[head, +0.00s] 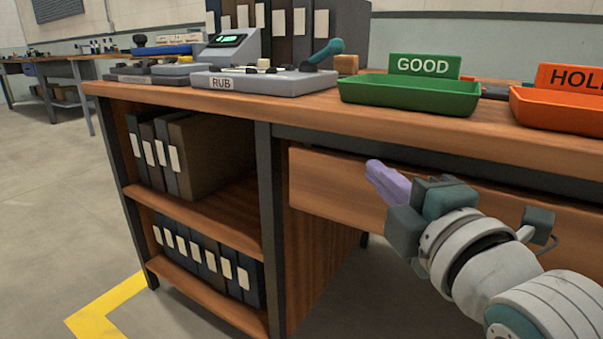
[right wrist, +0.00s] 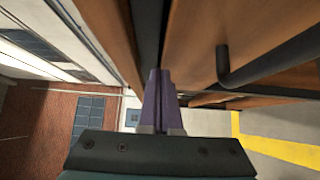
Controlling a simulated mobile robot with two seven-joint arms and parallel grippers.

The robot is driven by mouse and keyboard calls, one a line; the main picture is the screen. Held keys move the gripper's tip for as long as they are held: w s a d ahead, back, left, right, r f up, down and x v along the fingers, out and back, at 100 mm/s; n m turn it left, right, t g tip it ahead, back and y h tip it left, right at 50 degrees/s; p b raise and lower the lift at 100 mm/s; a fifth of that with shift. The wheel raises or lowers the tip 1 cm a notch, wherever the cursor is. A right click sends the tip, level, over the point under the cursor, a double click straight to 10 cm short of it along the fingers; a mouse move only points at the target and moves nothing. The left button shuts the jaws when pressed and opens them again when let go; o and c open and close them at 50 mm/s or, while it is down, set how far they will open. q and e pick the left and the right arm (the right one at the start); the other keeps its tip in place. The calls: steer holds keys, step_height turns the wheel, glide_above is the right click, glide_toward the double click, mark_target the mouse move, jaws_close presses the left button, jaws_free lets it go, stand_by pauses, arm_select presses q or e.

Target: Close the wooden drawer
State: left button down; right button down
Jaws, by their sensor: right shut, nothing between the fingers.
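The wooden drawer (head: 335,190) is under the desk top, its plain front partly hidden behind my right arm. Its front stands a little out below a dark gap under the top; how far open it is I cannot tell. In the right wrist view a wooden panel (right wrist: 193,50) with a dark bar handle (right wrist: 270,62) fills the upper right. My right gripper (head: 377,177), with purple fingers, is shut and empty near the drawer front; contact cannot be told. Its closed fingers (right wrist: 158,85) point along the desk front in the wrist view. My left gripper is out of view.
On the desk top (head: 300,112) stand a green GOOD tray (head: 410,95), an orange tray (head: 560,110) and a grey RUB device (head: 262,82). Shelves with binders (head: 205,155) are left of the drawer. Floor (head: 50,200) at left is clear.

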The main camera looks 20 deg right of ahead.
steer(key=shift+w, duration=0.15)
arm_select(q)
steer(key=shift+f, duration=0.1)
arm_select(e)
steer(key=shift+f, duration=0.1)
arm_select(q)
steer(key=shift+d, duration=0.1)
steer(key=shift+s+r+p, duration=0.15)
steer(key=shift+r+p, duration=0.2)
arm_select(e)
steer(key=shift+w+d, duration=0.55)
steer(key=shift+d, duration=0.25)
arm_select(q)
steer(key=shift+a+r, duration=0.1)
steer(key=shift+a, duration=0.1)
